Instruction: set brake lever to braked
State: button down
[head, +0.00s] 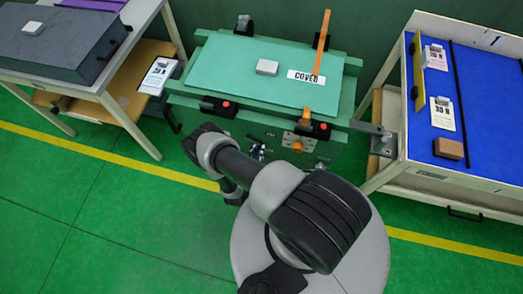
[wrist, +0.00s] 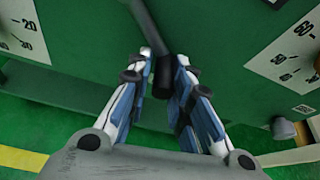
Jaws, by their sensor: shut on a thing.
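The brake lever (wrist: 162,72) is a dark bar with a thicker black grip, seen in the wrist view. It runs from the top edge down between my fingers, leaning slightly, against the green front panel. My gripper (wrist: 156,68) has its blue and white fingers closed on the black grip from both sides. In the head view my gripper (head: 257,152) is at the front of the green fixture, left of an orange knob (head: 297,142). The lever is too small there to make out, and I cannot read any mark for its setting.
White scale plates sit left (wrist: 22,28) and right (wrist: 290,52) of the lever, with a grey knob (wrist: 283,128) lower right. The green cover (head: 230,75) tops the fixture. A grey-topped table (head: 60,45) stands left, a blue-lined bench (head: 480,110) right. Green floor is open in front.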

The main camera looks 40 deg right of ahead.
jog(key=shift+w+a+f+m+t+y, duration=0.15)
jog(key=shift+w+a+m+t+y, duration=0.2)
jog(key=shift+w+m, duration=0.25)
jog(key=c, duration=1.5)
grip_release()
jog(key=shift+s+f, duration=0.1)
jog(key=shift+c, duration=0.2)
jog(key=shift+s, duration=0.1)
jog(key=v, duration=1.2)
jog(key=shift+d, duration=0.1)
